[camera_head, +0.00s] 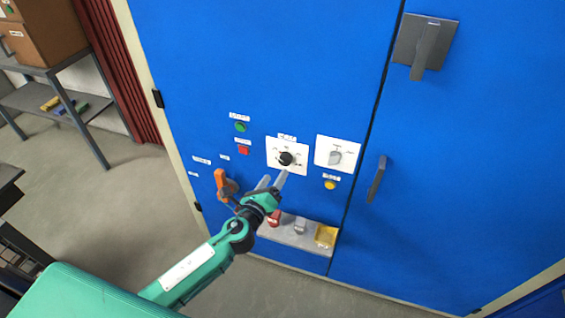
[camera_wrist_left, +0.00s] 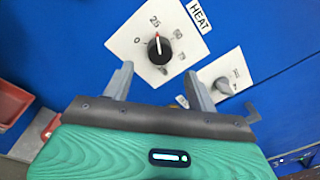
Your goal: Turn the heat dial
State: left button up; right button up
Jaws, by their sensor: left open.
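The heat dial (camera_head: 286,158) is a round black knob on a white plate on the blue cabinet door. In the left wrist view the dial (camera_wrist_left: 159,49) has a white pointer line with a red tip near the "25" mark, under a label reading "HEAT". My left gripper (camera_head: 272,181) is just below the dial in the head view, with its fingers apart. In the left wrist view the gripper (camera_wrist_left: 160,86) is open and empty, its two grey fingertips short of the dial and on either side below it. My right gripper is not in view.
A grey switch (camera_head: 335,157) on a white plate sits right of the dial. An orange handle (camera_head: 226,186), green button (camera_head: 240,127), red button (camera_head: 244,150) and yellow button (camera_head: 329,185) are nearby. A grey ledge (camera_head: 290,237) with small items is below.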

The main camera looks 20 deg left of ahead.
aim_at(284, 162)
pick_arm(q)
jog(key=w, duration=0.6)
jog(key=shift+w+d+p, duration=0.25)
jog(key=shift+d+p, duration=0.1)
jog(key=c, duration=1)
